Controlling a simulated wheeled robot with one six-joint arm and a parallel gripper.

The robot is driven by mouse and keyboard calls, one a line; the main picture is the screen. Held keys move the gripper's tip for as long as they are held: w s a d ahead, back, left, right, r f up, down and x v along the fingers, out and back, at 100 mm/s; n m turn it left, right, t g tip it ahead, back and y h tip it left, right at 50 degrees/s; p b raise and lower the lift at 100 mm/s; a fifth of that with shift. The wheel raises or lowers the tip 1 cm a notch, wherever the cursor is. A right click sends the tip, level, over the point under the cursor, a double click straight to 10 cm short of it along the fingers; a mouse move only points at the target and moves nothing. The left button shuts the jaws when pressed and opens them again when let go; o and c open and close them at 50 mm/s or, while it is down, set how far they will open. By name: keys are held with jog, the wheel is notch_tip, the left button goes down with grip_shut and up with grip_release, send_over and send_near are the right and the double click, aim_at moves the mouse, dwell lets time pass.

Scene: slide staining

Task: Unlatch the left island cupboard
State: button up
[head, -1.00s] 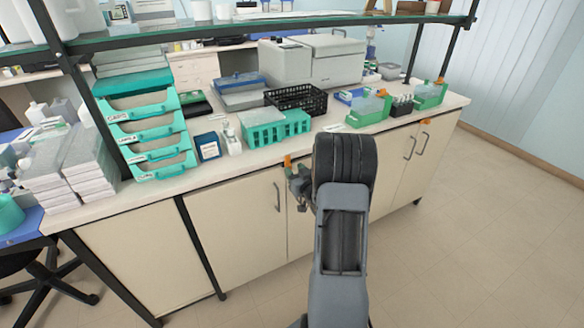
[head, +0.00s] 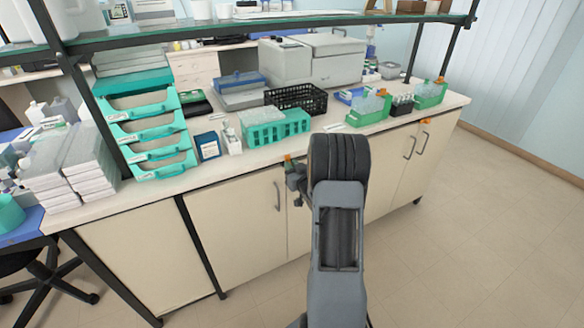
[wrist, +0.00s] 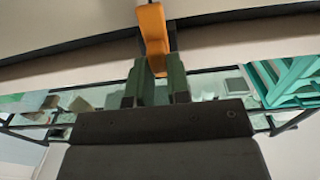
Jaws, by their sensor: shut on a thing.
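The left island cupboard (head: 238,232) has pale doors under the worktop, with a grey handle (head: 277,197) on the door left of my arm. Its orange latch (head: 288,158) sits at the top edge of the doors, just under the counter. In the wrist view the orange latch (wrist: 152,28) stands between the green fingertips of my gripper (wrist: 156,82), which is shut on its near end. In the head view my gripper (head: 291,173) is at the latch, partly hidden by my arm. The door looks closed.
A second orange latch (head: 426,121) is on the right cupboard (head: 424,165). The worktop above holds a teal rack (head: 275,128), a black basket (head: 297,98) and stacked teal trays (head: 160,150). The floor (head: 480,235) at the right is clear.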

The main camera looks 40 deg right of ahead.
grip_shut()
jog(key=shift+f+b, duration=0.15)
jog(key=shift+b, duration=0.4)
jog(key=n+b, duration=0.6)
jog(key=b, duration=0.2)
jog(key=n+b, duration=0.6)
jog(key=b, duration=0.2)
jog(key=a+f+n+b, duration=0.1)
jog(key=n+b, duration=0.4)
jog(key=b, duration=0.3)
jog(key=shift+a+n+b, duration=0.1)
jog(key=shift+n+b, duration=0.25)
jog(key=shift+n, duration=0.05)
jog(key=shift+r, duration=0.1)
